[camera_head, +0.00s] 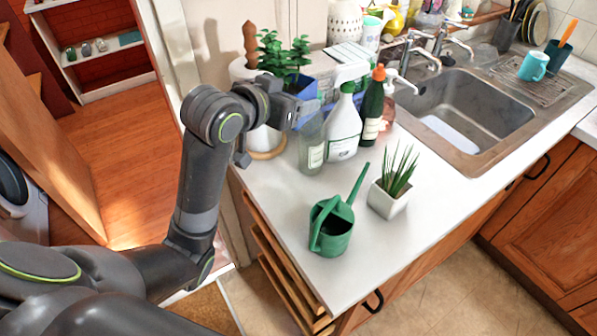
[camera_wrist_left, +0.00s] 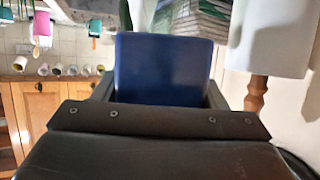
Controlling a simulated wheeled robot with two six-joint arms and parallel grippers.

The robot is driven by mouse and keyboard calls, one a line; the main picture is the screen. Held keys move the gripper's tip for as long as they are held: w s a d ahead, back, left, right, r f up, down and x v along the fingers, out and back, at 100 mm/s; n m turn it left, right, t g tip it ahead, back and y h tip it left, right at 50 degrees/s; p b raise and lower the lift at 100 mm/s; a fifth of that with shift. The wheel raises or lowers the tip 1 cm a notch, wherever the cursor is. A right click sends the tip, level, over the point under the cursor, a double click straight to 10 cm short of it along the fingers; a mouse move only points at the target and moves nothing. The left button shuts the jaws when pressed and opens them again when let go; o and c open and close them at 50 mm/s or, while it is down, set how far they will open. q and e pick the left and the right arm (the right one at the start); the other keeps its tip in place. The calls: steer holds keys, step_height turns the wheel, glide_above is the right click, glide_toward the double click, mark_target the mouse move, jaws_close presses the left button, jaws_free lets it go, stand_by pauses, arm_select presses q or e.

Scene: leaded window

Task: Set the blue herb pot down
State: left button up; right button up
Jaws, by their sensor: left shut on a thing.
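The blue herb pot (camera_head: 306,89) is partly hidden behind my left gripper in the head view, with green leaves (camera_head: 297,57) above it. In the left wrist view the blue pot (camera_wrist_left: 163,65) fills the space between the two fingers. My left gripper (camera_head: 296,108) is shut on it, and the gripper also shows in the left wrist view (camera_wrist_left: 160,97). The pot is over the back left of the white counter (camera_head: 270,190); I cannot tell whether its base touches anything. My right gripper is not in view.
A clear bottle (camera_head: 311,150), a white spray bottle (camera_head: 344,130) and a dark green bottle (camera_head: 373,108) stand close by. A paper roll on a wooden holder (camera_head: 250,45) is beside the gripper. A green watering can (camera_head: 331,228) and white-potted plant (camera_head: 389,198) stand nearer.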

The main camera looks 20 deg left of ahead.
arm_select(q)
step_height(320, 180, down, 16)
steer(key=shift+b, duration=0.55)
steer(key=shift+f, duration=2.4)
steer(key=shift+f, duration=0.2)
steer(key=o, duration=1.2)
steer(key=shift+o, duration=0.2)
